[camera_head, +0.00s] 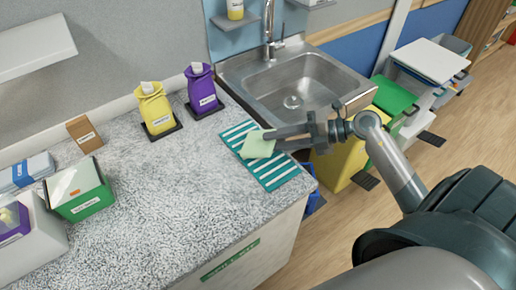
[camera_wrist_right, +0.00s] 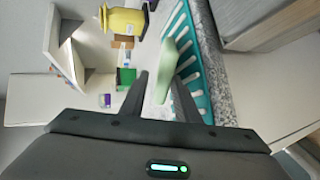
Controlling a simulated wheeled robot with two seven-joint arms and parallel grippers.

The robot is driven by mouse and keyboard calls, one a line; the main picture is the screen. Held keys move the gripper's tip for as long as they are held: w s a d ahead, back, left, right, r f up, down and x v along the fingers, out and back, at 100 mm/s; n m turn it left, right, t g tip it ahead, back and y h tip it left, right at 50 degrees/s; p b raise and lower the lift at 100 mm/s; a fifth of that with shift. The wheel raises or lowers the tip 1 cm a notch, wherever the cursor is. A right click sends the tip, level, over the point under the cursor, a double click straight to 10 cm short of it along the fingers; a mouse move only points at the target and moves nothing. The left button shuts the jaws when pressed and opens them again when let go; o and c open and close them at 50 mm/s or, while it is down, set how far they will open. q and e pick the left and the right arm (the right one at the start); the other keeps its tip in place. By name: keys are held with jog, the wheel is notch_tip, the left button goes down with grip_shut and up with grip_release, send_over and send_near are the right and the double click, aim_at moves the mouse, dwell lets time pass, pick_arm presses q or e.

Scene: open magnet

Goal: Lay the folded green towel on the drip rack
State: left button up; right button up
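The folded green towel (camera_head: 257,146) is a small pale green pad over the teal-and-white striped drip rack (camera_head: 276,178) beside the sink. Whether it rests flat on the rack or sits slightly above it is hard to tell. My right gripper (camera_head: 271,140) reaches in from the right, low over the rack. In the right wrist view, its two fingers (camera_wrist_right: 165,85) are spread apart. The towel (camera_wrist_right: 167,68) shows there edge-on at the fingertips, with gaps on both sides, alongside the rack (camera_wrist_right: 193,75). My left gripper is not in view.
The sink (camera_head: 295,85) with its tap is behind the rack. A yellow bag (camera_head: 155,112) and a purple bag (camera_head: 202,92) stand at the wall. A green box (camera_head: 82,196) is at the left. The speckled counter (camera_head: 170,205) is clear in the middle.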

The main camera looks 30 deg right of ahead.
jog(key=p+v, duration=0.1)
jog(key=v, duration=0.5)
dwell(0.7)
notch_tip(320, 180, up, 7)
jog(key=s+d+p, duration=0.1)
jog(key=d+p, duration=0.1)
jog(key=p, duration=0.3)
jog(key=shift+s+p, duration=0.35)
jog(key=shift+p, duration=0.05)
jog(key=shift+d, duration=0.1)
jog(key=shift+d, duration=0.1)
